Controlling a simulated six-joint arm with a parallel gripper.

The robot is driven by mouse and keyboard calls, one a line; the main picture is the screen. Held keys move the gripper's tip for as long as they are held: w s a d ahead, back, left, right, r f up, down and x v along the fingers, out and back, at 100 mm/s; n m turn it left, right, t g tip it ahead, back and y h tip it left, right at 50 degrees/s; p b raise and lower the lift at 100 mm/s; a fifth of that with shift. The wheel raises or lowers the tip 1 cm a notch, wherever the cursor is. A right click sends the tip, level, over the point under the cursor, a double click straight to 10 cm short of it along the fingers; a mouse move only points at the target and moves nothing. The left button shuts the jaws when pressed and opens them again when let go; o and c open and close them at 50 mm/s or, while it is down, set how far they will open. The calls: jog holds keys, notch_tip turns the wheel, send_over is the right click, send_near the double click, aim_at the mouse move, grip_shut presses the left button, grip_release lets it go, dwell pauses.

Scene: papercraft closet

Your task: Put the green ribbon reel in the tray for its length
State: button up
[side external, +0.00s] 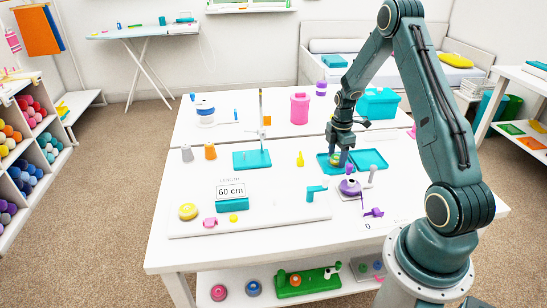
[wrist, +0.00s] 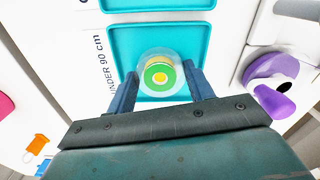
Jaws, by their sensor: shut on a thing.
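My gripper (side external: 339,153) is shut on the green ribbon reel (side external: 335,161), over the left of two teal trays. Whether the reel touches the tray floor I cannot tell. The other teal tray (side external: 372,159) is empty. A card (side external: 231,191) reads "60 cm".
A purple device (side external: 350,187) stands close in front of the trays; it also shows in the wrist view (wrist: 272,82). A grey peg (side external: 373,174) and a yellow figure (side external: 300,159) are nearby. A teal bin (side external: 379,103) stands behind.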

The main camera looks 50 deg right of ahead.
jog(key=shift+f, duration=0.1)
jog(key=o, duration=0.7)
notch_tip(320, 180, up, 12)
jog(key=shift+r, duration=0.15)
dwell(0.8)
